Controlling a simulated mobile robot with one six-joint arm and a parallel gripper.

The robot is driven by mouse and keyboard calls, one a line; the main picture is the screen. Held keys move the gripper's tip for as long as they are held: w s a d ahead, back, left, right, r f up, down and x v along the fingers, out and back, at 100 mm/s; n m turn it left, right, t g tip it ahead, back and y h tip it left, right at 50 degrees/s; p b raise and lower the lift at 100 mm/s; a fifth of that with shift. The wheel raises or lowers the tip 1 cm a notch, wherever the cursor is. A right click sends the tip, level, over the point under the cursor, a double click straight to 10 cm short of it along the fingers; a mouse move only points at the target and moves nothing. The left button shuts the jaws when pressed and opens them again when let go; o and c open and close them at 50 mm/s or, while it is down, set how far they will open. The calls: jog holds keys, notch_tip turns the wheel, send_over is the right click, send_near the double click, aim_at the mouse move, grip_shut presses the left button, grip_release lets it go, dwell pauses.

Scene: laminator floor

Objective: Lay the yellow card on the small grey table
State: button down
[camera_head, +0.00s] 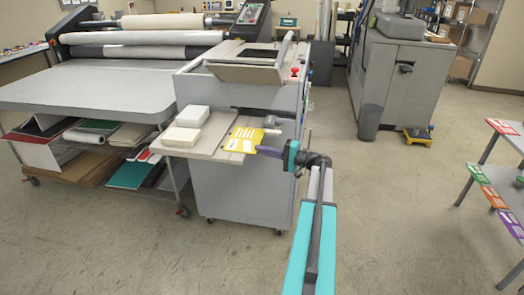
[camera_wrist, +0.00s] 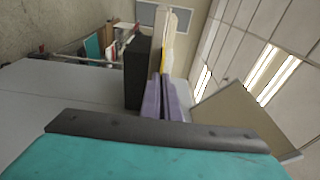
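The yellow card (camera_head: 243,139) with white labels lies at the right end of the machine's pale side shelf (camera_head: 208,146). My gripper (camera_head: 261,151), with purple fingers, is at the card's right edge. In the wrist view the purple fingers (camera_wrist: 163,90) are close together, and a thin yellow edge of the card (camera_wrist: 167,60) shows just past their tips. Whether they are shut on the card I cannot tell. The small grey table (camera_head: 478,180) is at the far right, partly cut off by the frame.
White boxes (camera_head: 192,117) stand on the shelf left of the card. A dark block (camera_wrist: 138,72) stands close beside the fingers in the wrist view. Several coloured cards (camera_head: 479,173) lie along the grey table's edge. The floor (camera_head: 400,200) between machine and table is clear.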

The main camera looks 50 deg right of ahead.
jog(key=c, duration=1.9)
grip_release()
jog(key=shift+c, duration=0.2)
jog(key=shift+s, duration=0.1)
jog(key=b+v, duration=0.3)
jog(key=v, duration=1)
jog(key=shift+s+d+b, duration=0.2)
jog(key=shift+s+b, duration=0.1)
jog(key=shift+s, duration=0.05)
jog(key=shift+f, duration=0.1)
